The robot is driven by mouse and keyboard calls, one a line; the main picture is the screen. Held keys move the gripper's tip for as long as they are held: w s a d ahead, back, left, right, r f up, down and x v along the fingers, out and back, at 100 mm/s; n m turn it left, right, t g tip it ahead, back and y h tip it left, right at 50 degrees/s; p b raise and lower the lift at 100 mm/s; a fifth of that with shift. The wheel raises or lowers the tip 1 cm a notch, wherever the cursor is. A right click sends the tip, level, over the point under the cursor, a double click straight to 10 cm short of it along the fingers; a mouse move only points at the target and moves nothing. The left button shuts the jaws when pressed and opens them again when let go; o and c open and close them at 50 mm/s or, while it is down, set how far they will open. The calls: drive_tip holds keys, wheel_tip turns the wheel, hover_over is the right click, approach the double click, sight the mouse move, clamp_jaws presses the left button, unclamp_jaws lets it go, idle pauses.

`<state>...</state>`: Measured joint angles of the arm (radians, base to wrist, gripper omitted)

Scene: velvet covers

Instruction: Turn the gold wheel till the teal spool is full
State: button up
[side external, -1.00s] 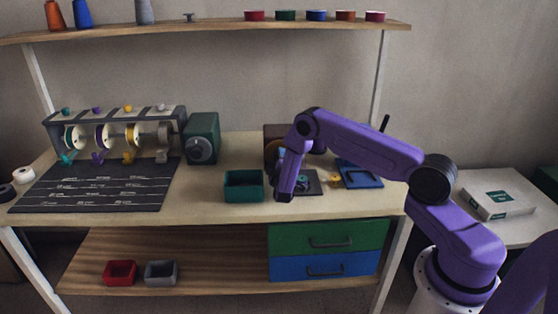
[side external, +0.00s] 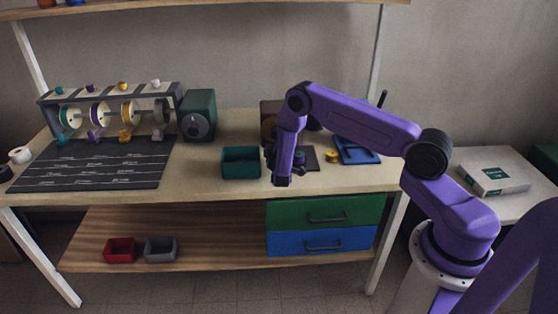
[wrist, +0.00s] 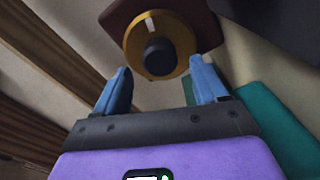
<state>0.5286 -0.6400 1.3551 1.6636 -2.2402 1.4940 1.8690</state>
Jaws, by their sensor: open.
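The gold wheel (wrist: 160,45), with a dark round knob at its middle, is on the face of a brown box (wrist: 185,12) in the wrist view. My gripper (wrist: 160,82) is open and empty, its two blue fingers apart, with the wheel ahead of and between the tips. In the side view the wheel (side external: 268,128) is mostly hidden behind my arm. I cannot tell how full either is.
A teal bin (side external: 241,163) stands left of my gripper. The rack holds several spools, with a dark green box (side external: 198,115) to its right. A blue tray (side external: 358,150) and small yellow piece (side external: 331,157) lie to the right. The dark mat (side external: 95,165) is clear.

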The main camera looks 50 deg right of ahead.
drive_tip(key=v, duration=1.4)
drive_tip(key=shift+r, duration=0.35)
drive_tip(key=s+a+r+g, duration=0.2)
drive_tip(key=s+r+g, duration=0.6)
drive_tip(key=s+r, duration=0.3)
drive_tip(key=s+a+r+n+g+y, duration=0.1)
drive_tip(key=s+a+r+n+y, duration=0.1)
drive_tip(key=s, duration=0.5)
drive_tip(key=s+a+r+n+g+y, duration=0.2)
drive_tip(key=s+a+y, duration=0.3)
drive_tip(key=s, duration=0.3)
drive_tip(key=s+a+r+n+g+y, duration=0.1)
drive_tip(key=s+a+r+n+y, duration=0.1)
drive_tip(key=s+y, duration=0.4)
drive_tip(key=shift+s+a+r+n+g, duration=0.15)
drive_tip(key=shift+s+a+n+g, duration=0.15)
drive_tip(key=shift+s+a+n, duration=0.6)
drive_tip(key=shift+s+d, duration=0.1)
drive_tip(key=shift+d, duration=0.15)
